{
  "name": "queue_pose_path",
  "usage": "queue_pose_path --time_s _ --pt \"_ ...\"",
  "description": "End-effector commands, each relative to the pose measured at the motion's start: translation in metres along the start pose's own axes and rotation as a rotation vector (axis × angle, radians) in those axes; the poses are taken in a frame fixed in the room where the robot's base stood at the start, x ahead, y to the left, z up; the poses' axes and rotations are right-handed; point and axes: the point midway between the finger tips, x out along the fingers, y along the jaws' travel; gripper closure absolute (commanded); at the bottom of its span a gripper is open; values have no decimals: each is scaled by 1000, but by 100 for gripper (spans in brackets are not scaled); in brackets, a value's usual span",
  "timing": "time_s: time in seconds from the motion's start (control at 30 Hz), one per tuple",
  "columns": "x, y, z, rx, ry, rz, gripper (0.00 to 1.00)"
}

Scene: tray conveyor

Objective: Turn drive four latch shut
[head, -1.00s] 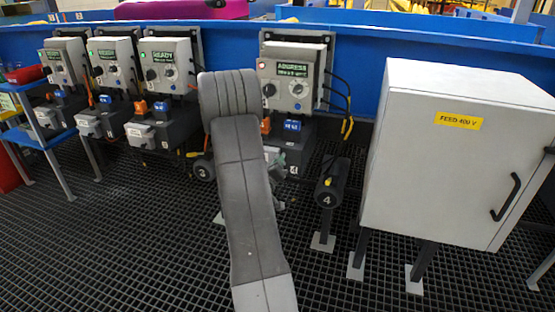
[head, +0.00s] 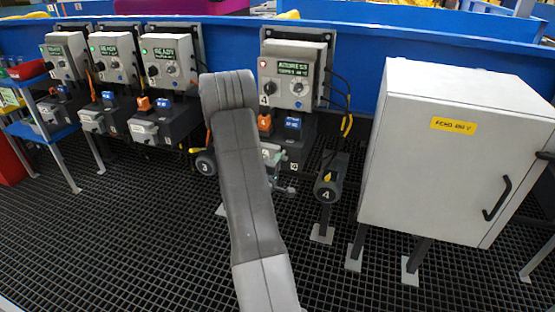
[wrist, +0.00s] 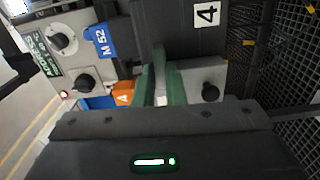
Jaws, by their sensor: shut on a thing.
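Drive four (head: 285,82) is a grey box on the blue rail, with a lit display, two dials and a small red light. Its dials and light also show in the wrist view (wrist: 70,55). Below it sit an orange plug (head: 264,123) and a blue plug marked M 52 (wrist: 102,40). My gripper (wrist: 161,86) has green fingers closed on a narrow pale part at the dark lower housing marked 4 (wrist: 172,25); this appears to be the latch, mostly hidden between the fingers.
Drives to the left (head: 173,62) show READY. A large grey feed cabinet (head: 455,155) stands on the right. A dark cylinder marked 4 (head: 328,182) stands on a post, with cables (head: 347,122) above it. Grating floor in front is clear.

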Motion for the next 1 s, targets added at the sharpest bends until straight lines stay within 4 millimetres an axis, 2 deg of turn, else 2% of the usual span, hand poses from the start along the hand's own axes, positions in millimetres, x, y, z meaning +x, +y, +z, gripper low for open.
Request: queue_pose_path --time_s 0.23,0.7,0.73,0.8,1.0 --pt "0 -1 0 -60 1 -3 100" --pt "0 -2 0 -71 1 -3 100" --pt "0 -2 0 -71 1 -3 84" --pt "0 -1 0 -70 1 -2 70" --pt "0 -1 0 -69 0 -1 68"
